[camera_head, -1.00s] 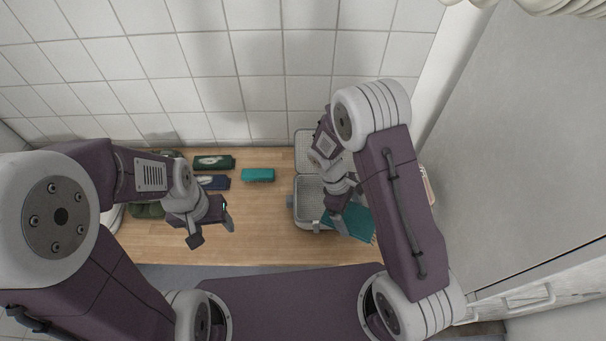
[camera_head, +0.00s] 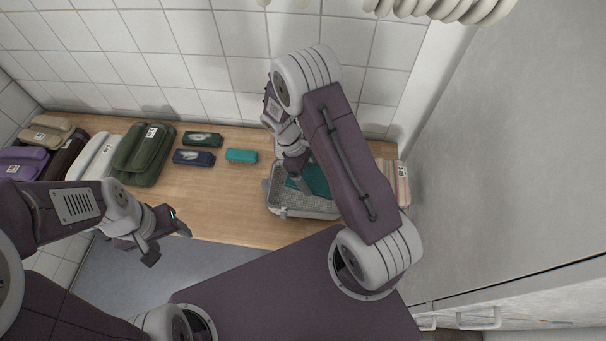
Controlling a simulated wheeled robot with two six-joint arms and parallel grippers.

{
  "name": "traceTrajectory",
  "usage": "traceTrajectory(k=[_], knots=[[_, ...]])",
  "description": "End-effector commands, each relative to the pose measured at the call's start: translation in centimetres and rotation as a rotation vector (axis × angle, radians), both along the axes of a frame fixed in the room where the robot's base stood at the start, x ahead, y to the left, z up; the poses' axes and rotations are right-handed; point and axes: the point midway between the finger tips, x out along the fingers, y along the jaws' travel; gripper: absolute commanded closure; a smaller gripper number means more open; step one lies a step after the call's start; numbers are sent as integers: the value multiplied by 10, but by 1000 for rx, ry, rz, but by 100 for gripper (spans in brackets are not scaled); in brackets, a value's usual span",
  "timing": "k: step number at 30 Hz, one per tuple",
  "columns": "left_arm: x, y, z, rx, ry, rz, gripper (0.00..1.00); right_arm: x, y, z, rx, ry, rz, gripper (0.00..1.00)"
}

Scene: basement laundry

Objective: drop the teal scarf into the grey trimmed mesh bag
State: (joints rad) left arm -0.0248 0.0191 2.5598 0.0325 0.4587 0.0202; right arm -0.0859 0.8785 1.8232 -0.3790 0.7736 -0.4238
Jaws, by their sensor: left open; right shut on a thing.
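The teal scarf (camera_head: 316,180) hangs from my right gripper (camera_head: 298,178), which is shut on it. The scarf is over the opening of the grey trimmed mesh bag (camera_head: 290,207), which lies open on the wooden counter; my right arm hides part of both. I cannot tell whether the scarf touches the bag's inside. My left gripper (camera_head: 167,243) is open and empty, in front of the counter's near edge, well left of the bag.
A small teal pack (camera_head: 241,156), a navy pack (camera_head: 194,158) and a dark green pack (camera_head: 202,139) lie on the counter (camera_head: 215,205). Several bags, including a green one (camera_head: 144,152), fill the left end. A striped item (camera_head: 402,182) is right of the mesh bag.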

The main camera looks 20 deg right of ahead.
Motion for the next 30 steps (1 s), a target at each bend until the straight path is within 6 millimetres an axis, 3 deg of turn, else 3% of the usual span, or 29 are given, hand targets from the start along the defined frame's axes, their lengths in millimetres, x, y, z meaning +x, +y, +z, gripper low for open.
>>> traceTrajectory(k=[1,7,16,17,18,26,30], knots=[[0,0,-14,0,0,0,39,0,0,-15,0,0,0,53],[0,0,-41,0,0,0,39,0,0,-43,0,0,0,53],[0,0,-42,0,0,0,39,0,0,-44,0,0,0,53],[0,0,-42,0,0,0,39,0,0,-44,0,0,0,7],[0,0,-42,0,0,0,39,0,0,-44,0,0,0,0],[0,0,-42,0,0,0,39,1,1,-41,-1,-2,1,0],[0,0,-43,0,0,0,39,9,9,-18,1,-7,2,0]])
